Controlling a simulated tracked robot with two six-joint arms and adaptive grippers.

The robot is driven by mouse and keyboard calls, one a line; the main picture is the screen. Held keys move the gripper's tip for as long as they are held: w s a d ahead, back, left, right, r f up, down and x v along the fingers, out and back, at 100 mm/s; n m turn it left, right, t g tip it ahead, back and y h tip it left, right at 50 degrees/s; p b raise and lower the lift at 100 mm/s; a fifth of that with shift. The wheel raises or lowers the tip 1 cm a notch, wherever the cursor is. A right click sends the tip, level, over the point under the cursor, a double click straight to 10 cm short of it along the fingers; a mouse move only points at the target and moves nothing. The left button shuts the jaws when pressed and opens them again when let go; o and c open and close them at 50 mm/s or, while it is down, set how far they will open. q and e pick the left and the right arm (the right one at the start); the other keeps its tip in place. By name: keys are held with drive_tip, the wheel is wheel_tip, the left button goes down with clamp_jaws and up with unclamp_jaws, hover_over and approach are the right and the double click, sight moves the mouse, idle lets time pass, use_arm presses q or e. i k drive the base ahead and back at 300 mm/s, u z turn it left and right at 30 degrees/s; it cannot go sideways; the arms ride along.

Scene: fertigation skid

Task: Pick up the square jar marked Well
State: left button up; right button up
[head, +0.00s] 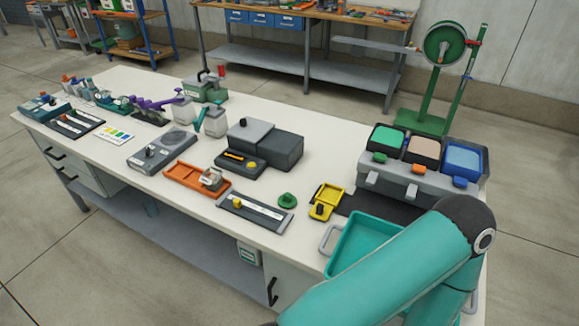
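Two pale square jars stand side by side near the back middle of the bench in the head view: one on the left (183,109) and one on the right (215,123). A small pale, squarish item (212,179) sits at the right end of an orange tray (182,174). I cannot read any marking on these, so I cannot tell which is marked Well. Neither of my grippers is in view. A teal arm of mine crosses the lower right corner, and its gripper end does not show.
A grey device with a dark box (283,150) stands right of the jars. A purple item (150,104) and a teal one (199,118) are close beside them. A teal tray (352,246) and a bin unit (414,178) occupy the right end.

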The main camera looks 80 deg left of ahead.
sight(213, 180)
drive_tip(key=z, duration=0.15)
drive_tip(key=k, duration=2.1)
drive_tip(key=z, duration=0.35)
drive_tip(key=i, duration=0.2)
drive_tip(key=u, duration=3.25)
drive_tip(key=i, duration=0.9)
drive_tip(key=z, duration=0.25)
